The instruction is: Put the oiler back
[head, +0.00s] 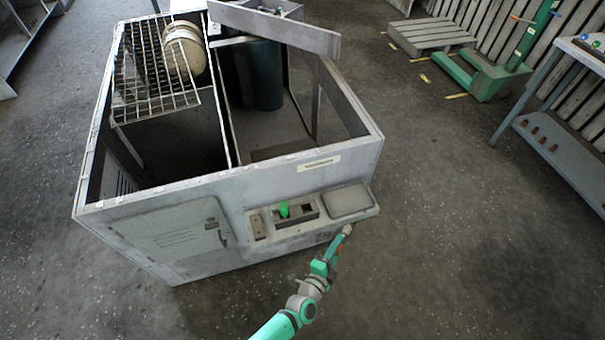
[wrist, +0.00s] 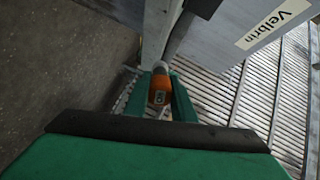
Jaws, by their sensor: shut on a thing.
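My gripper (wrist: 157,100) is shut on an orange thing, which I take to be the oiler (wrist: 160,86). In the head view my gripper (head: 346,231) is at the right end of the shelf (head: 262,240) on the housing's front; the oiler is too small to make out there. The grey blower housing (head: 130,228) is open on top.
The shelf has a recess with a green-topped item (head: 284,210) and a flat dark-topped pad (head: 348,200) at its right. A wire rack (head: 150,70) carries a beige drum (head: 184,47). A workbench (head: 560,150) stands at right. The floor between is clear.

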